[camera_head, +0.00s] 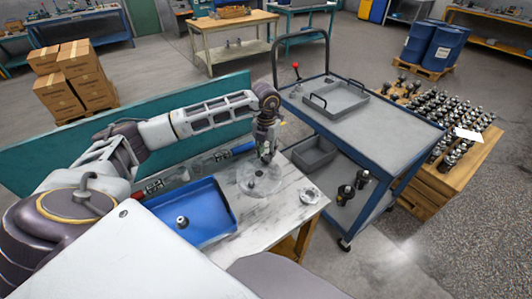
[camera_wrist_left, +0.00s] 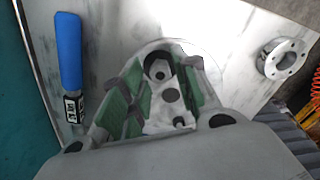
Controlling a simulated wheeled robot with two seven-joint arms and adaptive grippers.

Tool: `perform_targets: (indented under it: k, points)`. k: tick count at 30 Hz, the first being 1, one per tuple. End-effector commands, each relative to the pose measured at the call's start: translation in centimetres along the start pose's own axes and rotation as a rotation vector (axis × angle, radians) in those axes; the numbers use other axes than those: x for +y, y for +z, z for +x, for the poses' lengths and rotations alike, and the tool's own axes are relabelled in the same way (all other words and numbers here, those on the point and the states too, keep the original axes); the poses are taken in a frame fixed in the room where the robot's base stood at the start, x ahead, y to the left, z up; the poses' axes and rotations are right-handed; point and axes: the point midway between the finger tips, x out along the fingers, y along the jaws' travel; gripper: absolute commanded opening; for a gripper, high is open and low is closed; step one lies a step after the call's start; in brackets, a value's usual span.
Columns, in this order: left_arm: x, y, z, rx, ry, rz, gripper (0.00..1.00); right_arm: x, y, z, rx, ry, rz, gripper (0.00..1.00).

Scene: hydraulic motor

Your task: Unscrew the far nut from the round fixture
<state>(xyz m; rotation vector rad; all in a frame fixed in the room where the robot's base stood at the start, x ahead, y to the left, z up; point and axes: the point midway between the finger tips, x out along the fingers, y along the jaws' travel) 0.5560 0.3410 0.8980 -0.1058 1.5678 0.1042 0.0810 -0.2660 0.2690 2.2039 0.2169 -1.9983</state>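The round fixture (camera_head: 260,180) is a pale disc on the marbled table top. In the left wrist view the fixture (camera_wrist_left: 163,120) shows between my fingers, with a dark central hole and a small stud nearer the wrist. A nut (camera_head: 251,185) stands on the fixture's near side in the head view. My left gripper (camera_head: 265,158) points down over the fixture's far side. In the wrist view its green-padded fingers (camera_wrist_left: 163,62) are spread apart, with the far nut (camera_wrist_left: 159,70) between the tips. Whether they touch it is unclear. My right gripper is not in view.
A blue tray (camera_head: 213,208) holding one metal nut (camera_head: 182,221) stands left of the fixture. A metal flange (camera_head: 309,195) lies to the right. A blue-handled tool (camera_wrist_left: 70,55) lies behind. A blue-framed cart (camera_head: 395,124) stands beyond the table's right edge.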

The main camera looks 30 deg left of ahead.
Motion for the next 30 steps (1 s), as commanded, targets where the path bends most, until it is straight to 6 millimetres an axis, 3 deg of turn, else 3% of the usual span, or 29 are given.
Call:
perform_targets:
  k: [21,30]
  points:
    - [0.0,0.0,0.1,0.000,0.000,0.410,0.30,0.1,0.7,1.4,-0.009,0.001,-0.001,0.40]
    - [0.0,0.0,0.0,0.000,0.000,0.455,0.30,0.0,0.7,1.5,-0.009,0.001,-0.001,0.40]
